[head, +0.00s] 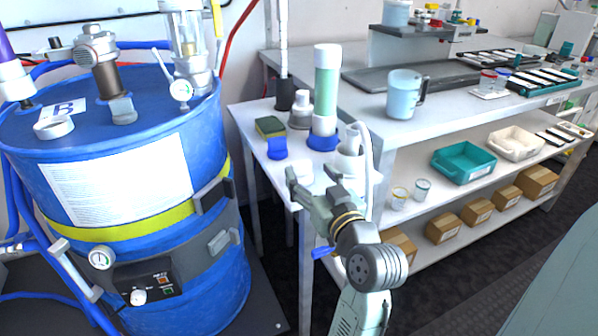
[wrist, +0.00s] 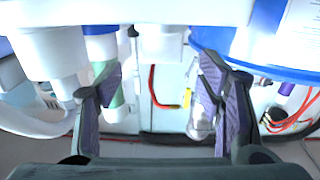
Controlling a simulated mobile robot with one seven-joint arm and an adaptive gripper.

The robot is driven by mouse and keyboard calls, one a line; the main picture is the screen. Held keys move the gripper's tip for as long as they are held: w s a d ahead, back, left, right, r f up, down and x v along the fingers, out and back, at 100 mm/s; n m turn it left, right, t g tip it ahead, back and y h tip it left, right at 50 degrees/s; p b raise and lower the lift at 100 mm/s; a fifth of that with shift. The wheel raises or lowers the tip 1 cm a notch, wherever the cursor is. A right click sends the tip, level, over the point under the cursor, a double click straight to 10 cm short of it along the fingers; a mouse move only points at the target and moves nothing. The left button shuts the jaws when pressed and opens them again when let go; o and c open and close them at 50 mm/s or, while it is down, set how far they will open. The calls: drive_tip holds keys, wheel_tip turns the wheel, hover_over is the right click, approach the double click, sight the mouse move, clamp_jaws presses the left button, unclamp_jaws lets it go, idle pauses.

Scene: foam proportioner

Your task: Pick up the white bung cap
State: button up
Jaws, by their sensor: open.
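A small white cylindrical piece, which looks like the white bung cap (head: 304,171), is at the front of the small side table, partly hidden behind my gripper in the head view. In the wrist view a short white cylinder (wrist: 160,43), likely the same cap, shows at the top middle, in line with the gap between the fingers. My gripper (head: 314,183) is open near the table's front edge. Its two dark fingers stand apart with nothing held between them in the wrist view (wrist: 160,75). I cannot tell the exact distance to the cap.
A blue drum (head: 120,200) with a yellow band and fittings stands at left. The side table (head: 262,110) holds a sponge (head: 270,127), a green-filled column (head: 326,85) and a white hosed container (head: 350,160) close right of my gripper. A white workbench (head: 440,120) is at right.

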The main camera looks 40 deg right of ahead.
sight(302, 166)
drive_tip(key=p+x, duration=0.2)
drive_tip(key=x, duration=0.3)
drive_tip(key=shift+w+f, duration=0.15)
drive_tip(key=shift+w, duration=0.2)
drive_tip(key=shift+c, duration=0.2)
drive_tip(key=c, duration=1.2)
